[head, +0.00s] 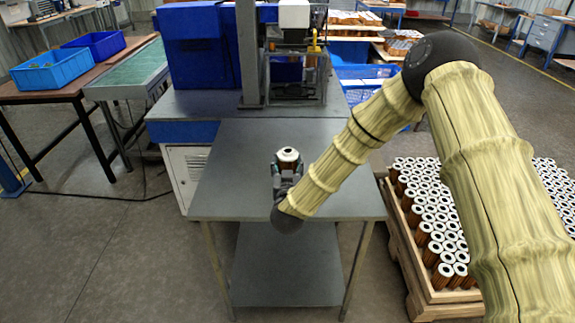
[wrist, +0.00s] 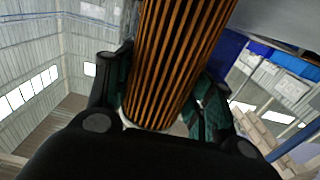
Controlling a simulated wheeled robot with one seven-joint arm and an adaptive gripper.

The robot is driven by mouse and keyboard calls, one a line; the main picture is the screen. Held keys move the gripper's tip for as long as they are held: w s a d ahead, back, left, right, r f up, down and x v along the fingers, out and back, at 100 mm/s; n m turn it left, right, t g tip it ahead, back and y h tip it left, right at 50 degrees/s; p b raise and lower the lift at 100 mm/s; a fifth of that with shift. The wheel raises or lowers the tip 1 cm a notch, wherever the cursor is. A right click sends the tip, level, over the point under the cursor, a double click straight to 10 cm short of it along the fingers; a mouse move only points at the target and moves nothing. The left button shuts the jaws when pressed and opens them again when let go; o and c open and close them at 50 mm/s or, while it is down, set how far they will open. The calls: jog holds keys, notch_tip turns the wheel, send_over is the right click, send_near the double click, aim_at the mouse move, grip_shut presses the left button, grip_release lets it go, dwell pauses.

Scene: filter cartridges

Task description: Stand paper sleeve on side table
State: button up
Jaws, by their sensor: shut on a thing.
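The paper sleeve (head: 288,155) is a pleated brown cartridge with a white ring end and a dark centre hole. In the wrist view the sleeve's pleats (wrist: 175,60) fill the upper middle. My gripper (head: 287,172) is shut around the sleeve, with a dark green finger on each side of it in the wrist view (wrist: 163,100). The grey metal side table (head: 232,165) lies beneath the sleeve and gripper in the head view. The sleeve looks about upright with its white end up. My gripper hides its lower part, so I cannot tell whether it touches the tabletop.
A machine with a grey post (head: 249,60) stands behind the table. A wooden crate (head: 408,235) full of similar cartridges stands to the right. Blue bins (head: 52,68) sit on a bench at left. The tabletop around my gripper is clear.

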jog(key=shift+f, duration=0.2)
jog(key=o, duration=1.2)
jog(key=shift+c, duration=0.2)
jog(key=shift+s, duration=0.1)
jog(key=s, duration=1.1)
jog(key=shift+s, duration=0.4)
jog(key=shift+d, duration=0.1)
